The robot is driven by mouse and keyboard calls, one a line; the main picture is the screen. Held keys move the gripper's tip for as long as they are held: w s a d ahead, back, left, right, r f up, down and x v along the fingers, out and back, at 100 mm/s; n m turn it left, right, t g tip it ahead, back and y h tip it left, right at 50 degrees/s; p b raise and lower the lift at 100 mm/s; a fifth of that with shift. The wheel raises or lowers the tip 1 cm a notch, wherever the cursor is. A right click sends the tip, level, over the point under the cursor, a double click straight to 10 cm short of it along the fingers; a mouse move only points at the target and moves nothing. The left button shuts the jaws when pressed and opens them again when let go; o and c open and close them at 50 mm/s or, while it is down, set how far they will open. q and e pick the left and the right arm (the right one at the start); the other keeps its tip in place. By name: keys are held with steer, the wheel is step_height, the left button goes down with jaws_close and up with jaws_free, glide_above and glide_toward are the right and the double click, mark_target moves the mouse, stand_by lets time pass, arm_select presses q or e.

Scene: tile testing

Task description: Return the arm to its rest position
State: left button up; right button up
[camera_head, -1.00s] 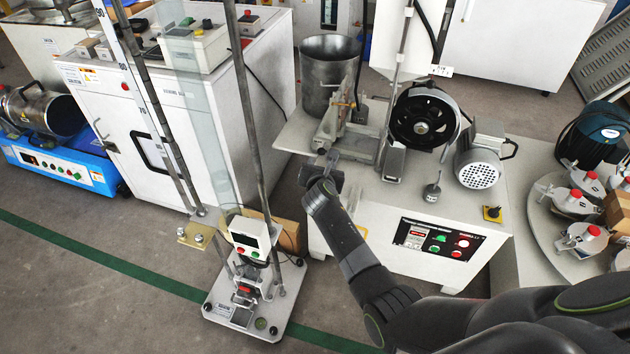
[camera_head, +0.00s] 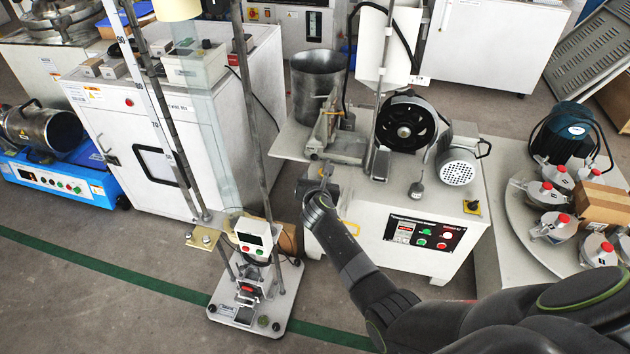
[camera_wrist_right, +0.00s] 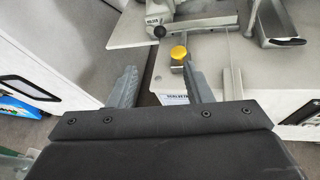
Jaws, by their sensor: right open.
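My right arm comes in from the lower right in the head view. Its gripper (camera_head: 320,182) is beside the left front corner of the white abrasion machine (camera_head: 405,222). In the right wrist view the gripper (camera_wrist_right: 160,88) has its two fingers apart, with nothing held between them. Behind the right finger is a yellow knob (camera_wrist_right: 179,53) on a metal bracket at the machine's edge. I cannot tell from these views whether the finger touches the bracket. My left gripper is not in view.
A tall test stand (camera_head: 255,300) with upright rods stands on the floor to the left of the arm. A black wheel (camera_head: 404,121) and a motor (camera_head: 458,168) sit on the machine. A round table (camera_head: 520,235) with several red-knobbed pots is at right. Floor is clear at lower left.

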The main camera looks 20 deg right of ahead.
stand_by(0.4)
steer(key=s+d+f+m+g+y, duration=0.1)
steer(key=s+d+f+m+g, duration=0.2)
steer(key=s+f+m, duration=0.8)
steer(key=s+d+f+m+g, duration=0.2)
steer(key=s+f+m+g, duration=0.35)
steer(key=s, duration=0.85)
arm_select(q)
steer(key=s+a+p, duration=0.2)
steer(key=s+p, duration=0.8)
steer(key=p, duration=0.7)
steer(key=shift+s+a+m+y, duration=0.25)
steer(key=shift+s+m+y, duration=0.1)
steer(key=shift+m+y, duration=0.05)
arm_select(e)
steer(key=s+f+m+g+y, duration=0.1)
steer(key=s+m, duration=0.6)
steer(key=s, duration=1)
steer(key=s+f+m+g+y, duration=0.1)
steer(key=s+f+m, duration=0.3)
steer(key=s, duration=1.4)
steer(key=m+g, duration=0.1)
steer(key=m, duration=0.1)
steer(key=shift+s+d+f+m+y, duration=0.15)
steer(key=shift+s+d+m+y, duration=0.05)
steer(key=shift+s+m+y, duration=0.15)
